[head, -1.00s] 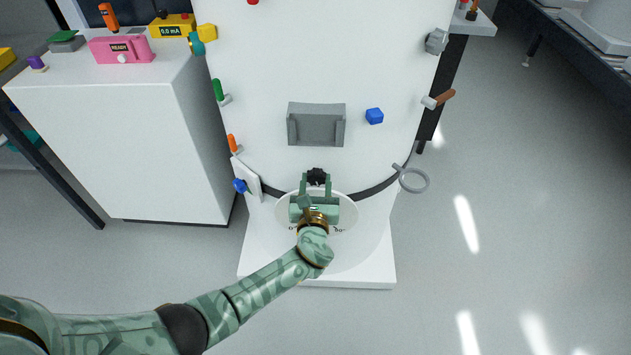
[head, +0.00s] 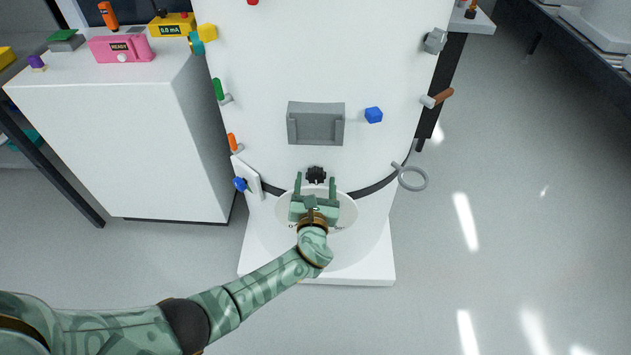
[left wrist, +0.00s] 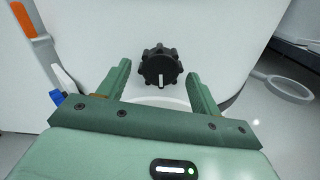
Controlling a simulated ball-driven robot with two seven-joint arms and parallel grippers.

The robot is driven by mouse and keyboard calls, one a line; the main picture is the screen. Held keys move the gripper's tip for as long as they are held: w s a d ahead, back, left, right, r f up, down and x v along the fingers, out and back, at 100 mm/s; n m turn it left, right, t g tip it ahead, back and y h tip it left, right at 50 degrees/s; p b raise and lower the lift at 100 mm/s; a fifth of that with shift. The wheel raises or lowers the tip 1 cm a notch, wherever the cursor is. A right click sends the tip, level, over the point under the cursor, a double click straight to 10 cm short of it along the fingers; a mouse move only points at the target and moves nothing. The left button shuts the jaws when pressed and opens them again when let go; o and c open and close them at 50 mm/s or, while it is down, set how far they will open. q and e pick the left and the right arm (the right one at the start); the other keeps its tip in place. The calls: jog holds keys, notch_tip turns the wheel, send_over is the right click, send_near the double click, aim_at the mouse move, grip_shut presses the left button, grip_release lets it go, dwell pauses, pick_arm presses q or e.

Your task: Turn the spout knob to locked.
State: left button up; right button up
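The black lobed spout knob (head: 316,175) sits low on the front of the white tank, above a round white dial plate (head: 346,212) with small dark marks. In the left wrist view the knob (left wrist: 160,67) shows a white pointer line, close to upright in the picture. My left gripper (head: 316,184) is open, its fingers to either side of and just short of the knob, apart from it. My arm and gripper hide most of the dial marks. My right gripper is not in view.
A grey bracket (head: 316,124) and a blue block (head: 374,115) are on the tank above the knob. A blue knob (head: 240,184) on a white plate is at left, a grey ring (head: 413,178) at right. A white cabinet (head: 120,140) stands left; open floor lies right.

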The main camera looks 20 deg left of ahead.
pick_arm(q)
jog(key=shift+r, duration=0.2)
jog(key=shift+s, duration=0.2)
jog(key=p+v, duration=0.3)
jog(key=v, duration=1.3)
jog(key=shift+p, duration=0.3)
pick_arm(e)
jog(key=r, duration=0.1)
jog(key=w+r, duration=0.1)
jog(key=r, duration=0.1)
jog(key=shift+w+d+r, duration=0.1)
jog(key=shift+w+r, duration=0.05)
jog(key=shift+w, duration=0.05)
pick_arm(q)
jog(key=shift+w+f, duration=0.1)
